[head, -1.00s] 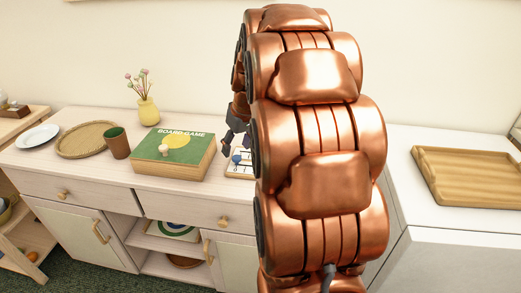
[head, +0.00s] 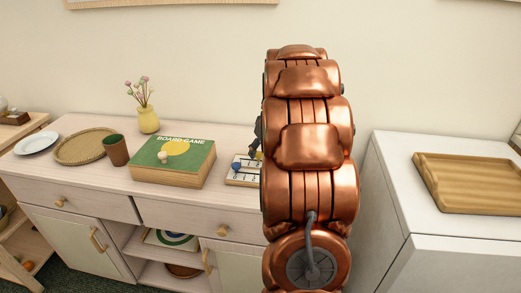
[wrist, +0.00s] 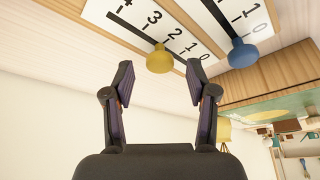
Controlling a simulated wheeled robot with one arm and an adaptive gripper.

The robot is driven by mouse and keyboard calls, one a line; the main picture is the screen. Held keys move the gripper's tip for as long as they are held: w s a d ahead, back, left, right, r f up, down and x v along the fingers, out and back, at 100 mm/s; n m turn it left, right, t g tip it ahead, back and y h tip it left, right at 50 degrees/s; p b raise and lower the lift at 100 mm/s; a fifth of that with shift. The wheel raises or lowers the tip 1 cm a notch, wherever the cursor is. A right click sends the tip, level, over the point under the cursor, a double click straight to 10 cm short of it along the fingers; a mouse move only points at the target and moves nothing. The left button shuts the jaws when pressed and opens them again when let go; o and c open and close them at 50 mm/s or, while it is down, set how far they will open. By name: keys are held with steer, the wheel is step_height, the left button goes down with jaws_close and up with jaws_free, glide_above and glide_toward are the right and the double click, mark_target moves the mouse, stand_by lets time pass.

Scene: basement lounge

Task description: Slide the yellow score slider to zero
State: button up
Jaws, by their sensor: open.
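The yellow score slider (wrist: 159,59) shows in the wrist view as a round knob on the numbered white scoreboard (wrist: 110,15). It sits beside the 2 on its track, though its exact mark is hard to tell; the 0 is towards the right. A blue slider (wrist: 242,52) is on the parallel track to the right. My gripper (wrist: 160,80) is open and empty, its fingers apart, with the yellow knob just beyond the gap between the tips. In the head view the scoreboard (head: 235,180) is partly hidden by my arm, and the yellow slider is hidden.
The board game box (head: 175,160) with a pale pawn on top stands just left of the scoreboard on the sideboard. A brown cup (head: 115,151), a woven tray (head: 85,146) and a yellow vase (head: 148,119) are farther left. A wooden tray (head: 470,183) lies on the white cabinet at right.

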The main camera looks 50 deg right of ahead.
steer(key=shift+w+f, duration=0.2)
steer(key=shift+f, duration=0.25)
jaws_close()
stand_by(0.3)
